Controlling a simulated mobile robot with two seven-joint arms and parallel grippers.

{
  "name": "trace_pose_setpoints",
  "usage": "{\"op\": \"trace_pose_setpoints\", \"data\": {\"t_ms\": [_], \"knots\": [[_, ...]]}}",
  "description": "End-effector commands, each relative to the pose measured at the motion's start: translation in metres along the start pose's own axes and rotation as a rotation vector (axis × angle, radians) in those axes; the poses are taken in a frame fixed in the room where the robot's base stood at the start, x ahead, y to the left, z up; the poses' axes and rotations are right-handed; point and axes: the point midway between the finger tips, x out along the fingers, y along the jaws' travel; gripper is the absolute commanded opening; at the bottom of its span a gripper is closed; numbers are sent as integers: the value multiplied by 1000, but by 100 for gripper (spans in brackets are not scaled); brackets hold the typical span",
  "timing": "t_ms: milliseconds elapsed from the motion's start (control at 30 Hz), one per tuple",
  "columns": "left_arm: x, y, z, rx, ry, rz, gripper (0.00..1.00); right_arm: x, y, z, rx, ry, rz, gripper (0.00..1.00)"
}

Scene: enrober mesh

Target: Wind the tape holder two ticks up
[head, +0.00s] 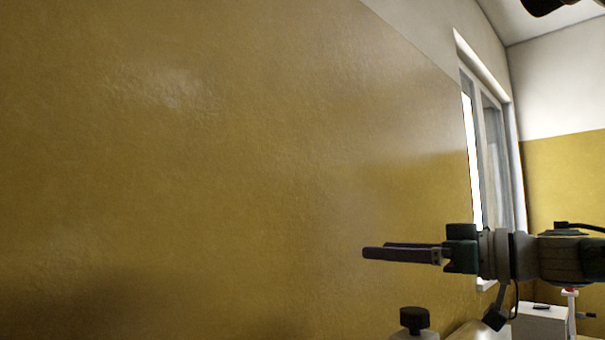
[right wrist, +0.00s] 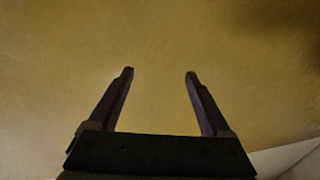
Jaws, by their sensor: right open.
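My right gripper (head: 370,252) reaches in from the right in the head view, its fingers level and pointing left in front of a yellow wall. In the right wrist view its two dark fingers (right wrist: 159,74) are spread apart with nothing between them. I cannot make out a tape holder in either view. A black knob (head: 414,319) on a pale body shows at the bottom edge of the head view, below my right gripper; most of what it sits on is cut off. My left gripper is not in view.
The glossy yellow wall (head: 230,160) fills most of the head view. A window (head: 491,150) is at the right. At the lower right are a white box (head: 537,324) and a small red-and-white item (head: 571,298). The space around my right fingers looks clear.

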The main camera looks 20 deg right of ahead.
Motion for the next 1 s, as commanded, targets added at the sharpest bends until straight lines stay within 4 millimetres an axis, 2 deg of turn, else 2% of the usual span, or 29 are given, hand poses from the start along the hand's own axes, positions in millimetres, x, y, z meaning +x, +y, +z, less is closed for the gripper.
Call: {"op": "trace_pose_setpoints", "data": {"t_ms": [33,200,400,600,1000], "knots": [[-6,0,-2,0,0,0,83,0,0,-20,-7,3,-2,83],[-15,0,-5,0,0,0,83,0,0,-64,-5,2,0,83],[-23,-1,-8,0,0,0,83,0,0,-100,-2,2,0,83],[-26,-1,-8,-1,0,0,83,0,0,-111,1,-1,1,83],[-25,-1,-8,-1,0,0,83,0,0,-111,1,-1,0,83]]}}
